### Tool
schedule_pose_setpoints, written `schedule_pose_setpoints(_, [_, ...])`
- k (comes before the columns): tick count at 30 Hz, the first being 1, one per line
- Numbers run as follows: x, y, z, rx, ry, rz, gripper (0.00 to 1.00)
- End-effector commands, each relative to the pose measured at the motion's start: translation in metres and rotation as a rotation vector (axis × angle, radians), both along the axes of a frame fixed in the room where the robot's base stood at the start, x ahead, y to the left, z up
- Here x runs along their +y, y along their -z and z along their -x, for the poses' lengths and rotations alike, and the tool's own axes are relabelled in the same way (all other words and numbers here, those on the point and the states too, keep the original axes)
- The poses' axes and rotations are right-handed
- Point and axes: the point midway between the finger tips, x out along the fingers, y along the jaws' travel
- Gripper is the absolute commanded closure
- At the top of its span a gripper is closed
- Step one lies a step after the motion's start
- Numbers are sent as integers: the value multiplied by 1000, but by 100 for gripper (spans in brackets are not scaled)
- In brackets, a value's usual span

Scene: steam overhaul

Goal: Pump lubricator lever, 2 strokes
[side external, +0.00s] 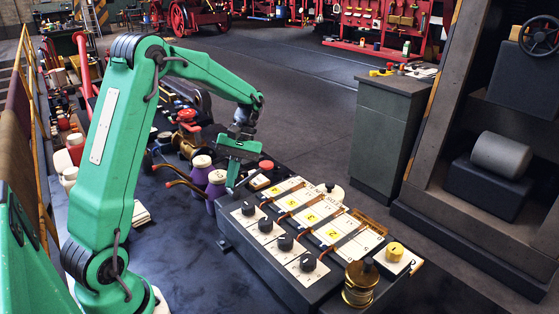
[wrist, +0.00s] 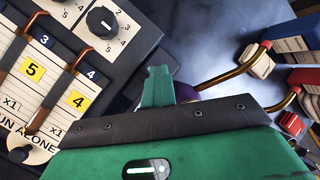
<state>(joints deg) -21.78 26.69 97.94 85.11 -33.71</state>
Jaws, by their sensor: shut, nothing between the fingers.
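My gripper (side external: 233,178) is shut and empty, pointing down beside two purple pots (side external: 216,184) with cream caps, just beyond the far left corner of a dark panel box. In the wrist view its green fingers (wrist: 157,88) are together, with nothing between them. A bit of purple shows behind the fingers, with a curved brass rod (wrist: 232,76) leading right from there. Copper-coloured rods (side external: 178,184) also reach left from the pots in the side view. I cannot tell which part is the lubricator lever. The gripper hides part of the area beneath it.
The panel box (side external: 240,243) carries black knobs (side external: 265,224), numbered cards and copper pipes. A brass stack (side external: 359,287) and a yellow knob (side external: 394,251) stand at its near right end. A red-topped part (side external: 266,165) is just right of my gripper. A grey cabinet (side external: 387,140) stands behind.

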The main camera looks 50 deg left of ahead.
Motion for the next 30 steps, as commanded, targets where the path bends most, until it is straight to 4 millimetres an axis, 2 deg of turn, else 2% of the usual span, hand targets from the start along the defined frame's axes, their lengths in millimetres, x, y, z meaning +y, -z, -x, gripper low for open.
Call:
schedule_pose_setpoints(1, [2,11,1,1,-7,0,100])
schedule_pose_setpoints(14, [4,9,3,1,-14,-1,100])
schedule_pose_setpoints(30, [4,-27,11,-6,-13,2,100])
